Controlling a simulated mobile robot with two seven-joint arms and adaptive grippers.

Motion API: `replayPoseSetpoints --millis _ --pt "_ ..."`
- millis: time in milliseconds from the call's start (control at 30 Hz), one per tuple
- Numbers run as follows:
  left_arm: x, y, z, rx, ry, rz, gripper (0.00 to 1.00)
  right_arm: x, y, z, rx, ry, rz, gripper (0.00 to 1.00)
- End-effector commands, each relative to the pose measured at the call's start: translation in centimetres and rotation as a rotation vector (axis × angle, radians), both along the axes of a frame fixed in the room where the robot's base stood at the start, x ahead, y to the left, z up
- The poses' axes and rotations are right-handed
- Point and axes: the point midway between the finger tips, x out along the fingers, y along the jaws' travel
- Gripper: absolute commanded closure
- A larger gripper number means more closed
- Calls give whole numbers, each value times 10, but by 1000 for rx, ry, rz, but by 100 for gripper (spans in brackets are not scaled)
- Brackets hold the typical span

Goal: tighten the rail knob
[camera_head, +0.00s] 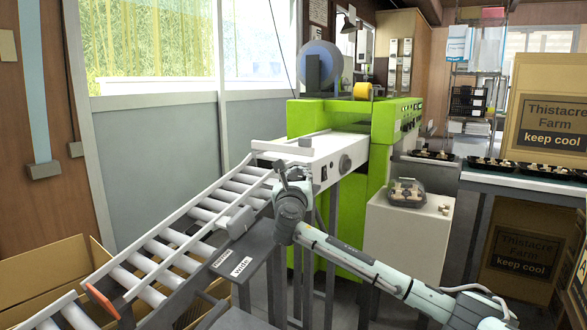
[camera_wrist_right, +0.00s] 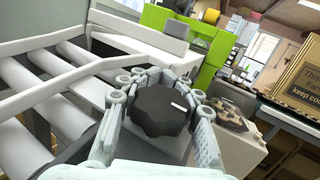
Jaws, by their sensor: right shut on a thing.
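The rail knob (camera_wrist_right: 160,112) is a dark, lobed knob with a white mark on its top. In the right wrist view it sits between the fingers of my right gripper (camera_wrist_right: 163,90), which is shut on it. In the head view my right gripper (camera_head: 283,178) is beside the roller conveyor's near rail, and it hides the knob there. The label plate with "wide" (camera_head: 241,267) and a second, partly readable label is just below and left of the gripper. My left gripper is not in view.
The roller conveyor (camera_head: 165,252) slopes down left from the white infeed (camera_head: 325,150) of the green machine (camera_head: 375,120). A wrapped tray (camera_head: 407,192) sits on a white stand (camera_head: 405,240). Cartons (camera_head: 550,110) and a bench with mushroom trays (camera_head: 525,168) are right.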

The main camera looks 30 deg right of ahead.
Motion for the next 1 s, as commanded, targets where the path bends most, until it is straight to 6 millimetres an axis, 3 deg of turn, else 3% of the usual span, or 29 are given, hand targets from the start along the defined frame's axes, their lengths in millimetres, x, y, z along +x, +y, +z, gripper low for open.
replayPoseSetpoints --millis 33,433,1000 --pt "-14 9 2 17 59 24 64 0 0 2 8 -6 -33 100" --pt "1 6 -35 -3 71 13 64 -6 -8 2 33 -52 -233 100" --pt "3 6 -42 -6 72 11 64 -7 -10 1 37 -62 -271 100"
